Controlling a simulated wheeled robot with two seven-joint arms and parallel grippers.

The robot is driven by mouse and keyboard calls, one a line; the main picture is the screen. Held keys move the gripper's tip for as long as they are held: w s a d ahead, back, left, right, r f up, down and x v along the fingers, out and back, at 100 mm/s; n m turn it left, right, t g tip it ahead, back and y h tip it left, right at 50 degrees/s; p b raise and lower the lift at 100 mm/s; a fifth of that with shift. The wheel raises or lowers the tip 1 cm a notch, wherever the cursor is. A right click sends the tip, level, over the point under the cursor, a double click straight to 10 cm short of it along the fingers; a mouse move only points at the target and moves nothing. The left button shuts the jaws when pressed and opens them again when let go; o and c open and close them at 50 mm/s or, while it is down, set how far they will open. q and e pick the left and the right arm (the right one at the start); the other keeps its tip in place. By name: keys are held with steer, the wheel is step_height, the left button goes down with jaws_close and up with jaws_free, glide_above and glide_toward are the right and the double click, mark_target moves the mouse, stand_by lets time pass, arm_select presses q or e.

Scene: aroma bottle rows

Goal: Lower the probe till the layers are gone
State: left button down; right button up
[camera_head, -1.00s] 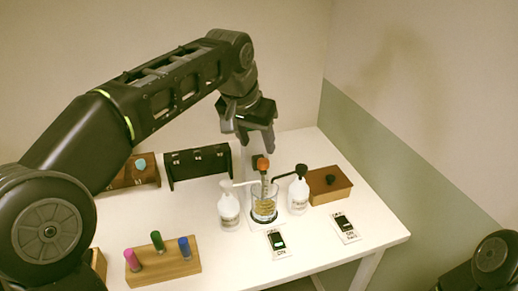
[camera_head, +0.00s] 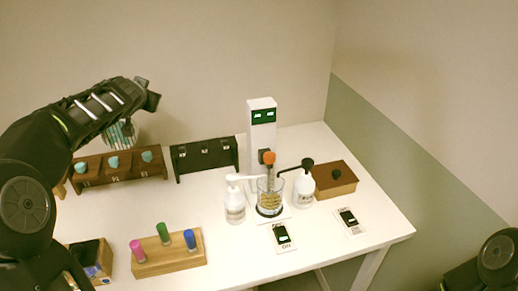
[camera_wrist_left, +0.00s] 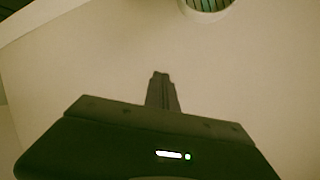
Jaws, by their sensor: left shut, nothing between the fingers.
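The probe, with an orange knob (camera_head: 268,157) on top, is held on a white stand (camera_head: 262,135) that has a dark display with pale green marks. Its thin shaft runs down into a glass beaker (camera_head: 270,203) holding yellowish contents; I cannot make out separate layers or the tip's depth. My left gripper (camera_wrist_left: 162,88) shows in the left wrist view with its fingers together and nothing between them. In the head view its arm is at the far left, well away from the probe, and its fingertips are not clear. My right gripper is out of view.
A brown box (camera_head: 334,181) stands right. Two switch cards (camera_head: 282,237) (camera_head: 349,220) lie in front. A wooden block (camera_head: 168,260) holds three coloured vials. A striped cup (camera_head: 121,134) is by my left arm.

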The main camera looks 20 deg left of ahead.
mark_target(259, 150)
arm_select(q)
steer(key=w+d+r+m+t+h, duration=0.15)
steer(key=d+m+t+h, duration=0.25)
steer(key=d+m+h, duration=0.4)
steer(key=s+d+f+m+g+h, duration=0.1)
steer(key=s+d+m+g+h, duration=0.1)
steer(key=s+d+h, duration=0.3)
steer(key=s+d+f+m+g+h, duration=0.1)
steer(key=s+d+g+h, duration=0.4)
steer(key=d, duration=0.8)
steer(key=shift+s+d+f+m+h, duration=0.25)
steer(key=shift+s+f+m+h, duration=0.25)
steer(key=shift+s, duration=0.65)
steer(key=shift+r, duration=0.15)
steer(key=w+d+f, duration=0.1)
steer(key=d+f, duration=0.1)
steer(key=w+d+f+p, duration=0.1)
steer(key=w+d+f, duration=0.1)
steer(key=d, duration=0.1)
steer(key=w+d+f, duration=0.2)
steer(key=d, duration=0.1)
steer(key=shift+w+d+f, duration=0.1)
steer(key=shift+w+f, duration=0.05)
steer(key=shift+f, duration=0.05)
